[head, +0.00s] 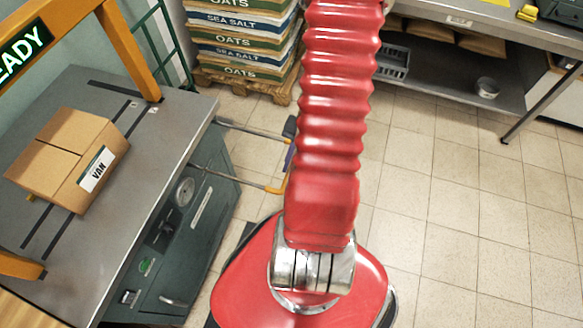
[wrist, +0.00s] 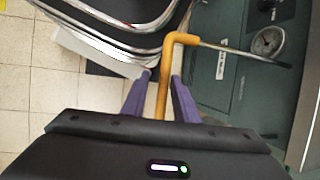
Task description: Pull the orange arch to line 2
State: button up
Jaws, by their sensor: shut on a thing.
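The orange arch (head: 130,50) stands over the grey bench top at the left in the head view; its top is out of frame, and one foot (head: 22,266) shows at the lower left. Thin dark lines (head: 62,235) cross the bench top and pass under a carton; small white tags (head: 135,103) at their ends are too small to read. I cannot tell which line the arch is at. In the wrist view, my gripper (wrist: 160,85) has its purple fingers shut on an orange handle (wrist: 166,65), which joins a metal rod (wrist: 225,50) from the bench's side.
The carton marked VAN (head: 70,150) sits on the bench (head: 185,130). Stacked sacks (head: 240,40) stand on a pallet at the back. A steel table (head: 450,65) stands at the back right. The tiled floor (head: 460,220) at the right is clear.

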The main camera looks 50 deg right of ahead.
jog(key=v, duration=1.3)
jog(key=shift+d+r, duration=0.15)
jog(key=shift+r, duration=0.15)
dwell(0.3)
